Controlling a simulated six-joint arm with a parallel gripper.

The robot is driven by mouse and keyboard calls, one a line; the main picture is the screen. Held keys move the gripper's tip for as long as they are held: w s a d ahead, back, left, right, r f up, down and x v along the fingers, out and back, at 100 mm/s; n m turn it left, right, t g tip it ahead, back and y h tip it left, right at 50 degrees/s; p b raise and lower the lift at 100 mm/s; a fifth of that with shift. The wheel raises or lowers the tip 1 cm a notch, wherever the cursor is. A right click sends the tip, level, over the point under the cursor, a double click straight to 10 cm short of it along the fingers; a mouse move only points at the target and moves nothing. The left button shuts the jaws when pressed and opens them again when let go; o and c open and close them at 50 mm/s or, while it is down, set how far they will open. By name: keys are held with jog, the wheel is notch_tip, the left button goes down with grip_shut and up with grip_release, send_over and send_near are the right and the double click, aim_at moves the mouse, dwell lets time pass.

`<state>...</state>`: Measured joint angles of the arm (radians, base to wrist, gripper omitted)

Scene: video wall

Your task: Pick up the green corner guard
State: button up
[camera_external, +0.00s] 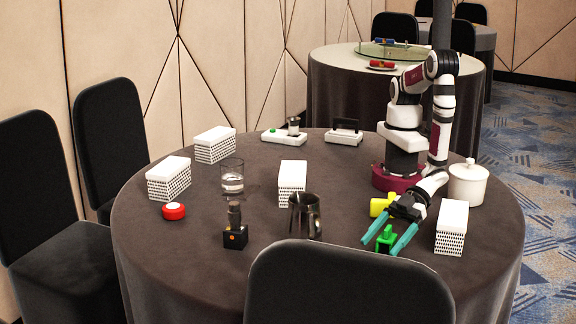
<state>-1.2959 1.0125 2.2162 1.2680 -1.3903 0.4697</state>
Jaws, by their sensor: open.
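The green corner guard (386,239) is a small bright green piece on the dark round tablecloth, near the table's front right. My gripper (388,243) has teal fingers, spread apart and pointing down toward the front left. In this view the green guard shows between the two fingers. I cannot tell whether either finger touches it. My arm comes down from the right side of the table to the gripper.
A yellow piece (379,206) lies just behind the gripper. A white patterned block (452,228) stands to the right and a metal pitcher (304,216) to the left. A black chair back (348,285) rises in front of the table (190,275). Open cloth lies between the pitcher and gripper.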

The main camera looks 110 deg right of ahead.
jog(key=shift+w+a+f, duration=0.2)
jog(key=shift+w+f, duration=0.05)
jog(key=shift+w, duration=0.25)
jog(key=c, duration=1.3)
